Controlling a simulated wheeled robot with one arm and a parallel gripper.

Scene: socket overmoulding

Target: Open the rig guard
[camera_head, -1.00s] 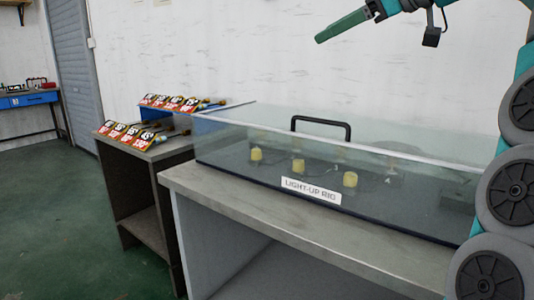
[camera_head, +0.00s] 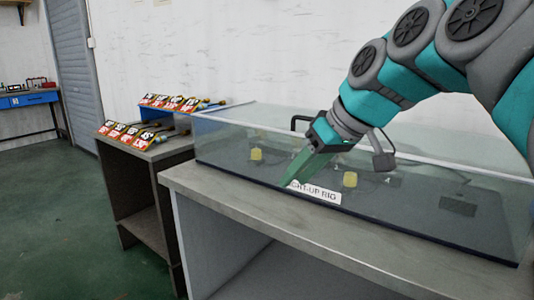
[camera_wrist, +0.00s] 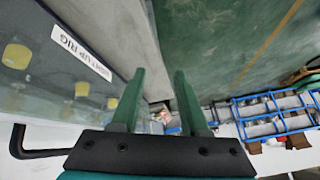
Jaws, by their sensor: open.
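The rig guard (camera_head: 235,150) is a clear box standing on a grey bench, and it looks closed over several yellow pieces. A white label reading "LIGHT-UP RIG" (camera_head: 322,193) is on its front, partly covered by my gripper. Its black handle (camera_head: 297,121) is mostly hidden behind my arm in the head view; in the wrist view the handle (camera_wrist: 18,143) shows at the lower left. My gripper (camera_head: 290,183) points down in front of the guard's front face. In the wrist view its green fingers (camera_wrist: 159,75) are apart with nothing between them.
The bench top (camera_head: 230,203) has a bare strip in front of the guard. A side stand (camera_head: 150,152) to the left carries colourful cards and tools. More cards lie on a blue surface behind it. The floor (camera_head: 60,220) at left is clear.

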